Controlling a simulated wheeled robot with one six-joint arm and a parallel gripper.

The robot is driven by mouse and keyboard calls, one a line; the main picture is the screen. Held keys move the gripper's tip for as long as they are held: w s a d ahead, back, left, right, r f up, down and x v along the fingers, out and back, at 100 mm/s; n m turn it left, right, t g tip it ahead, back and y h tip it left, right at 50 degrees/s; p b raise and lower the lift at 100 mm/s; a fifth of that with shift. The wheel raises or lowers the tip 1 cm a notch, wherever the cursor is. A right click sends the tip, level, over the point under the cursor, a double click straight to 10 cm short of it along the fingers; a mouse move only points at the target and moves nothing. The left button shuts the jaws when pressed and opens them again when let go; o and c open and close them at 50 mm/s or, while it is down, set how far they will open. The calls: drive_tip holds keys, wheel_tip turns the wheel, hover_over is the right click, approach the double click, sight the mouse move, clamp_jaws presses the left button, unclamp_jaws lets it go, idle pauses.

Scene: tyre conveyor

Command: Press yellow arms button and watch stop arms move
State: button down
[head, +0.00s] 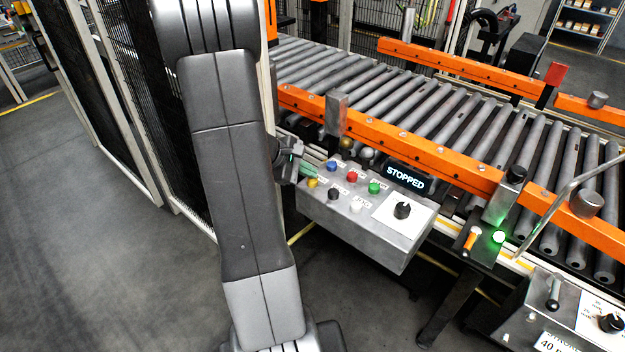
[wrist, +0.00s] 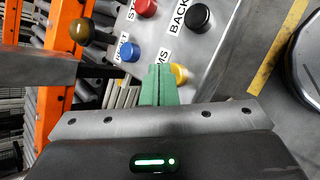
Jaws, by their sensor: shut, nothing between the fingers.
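The yellow button (head: 313,182) sits at the left end of a grey control box (head: 352,248). In the wrist view the yellow button (wrist: 180,74) is partly hidden behind my fingertips, beside a label ending in "MS". My gripper (head: 312,169) is shut and empty, its green fingers (wrist: 160,72) pointing at the box just beside the yellow button. I cannot tell whether they touch it. Upright grey blocks stand at the conveyor's near rail, one at left (head: 337,114) and one at right (head: 505,196); I cannot tell whether these are the stop arms.
Blue (head: 332,166), red (head: 352,176), green (head: 375,188), black (head: 334,193) and white (head: 356,206) buttons crowd the box. Its display (head: 405,178) reads "STOPPED". The roller conveyor (head: 440,110) with orange rails lies behind. A mesh fence (head: 100,90) stands at left.

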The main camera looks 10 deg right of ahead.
sight(309, 181)
drive_tip(key=shift+f+b, duration=0.45)
drive_tip(key=shift+b, duration=0.05)
idle(0.3)
drive_tip(key=shift+r, duration=0.1)
drive_tip(key=shift+r+p, duration=0.6)
drive_tip(key=shift+r, duration=0.25)
wheel_tip(309, 181, up, 5)
drive_tip(key=p, duration=0.3)
idle(1.0)
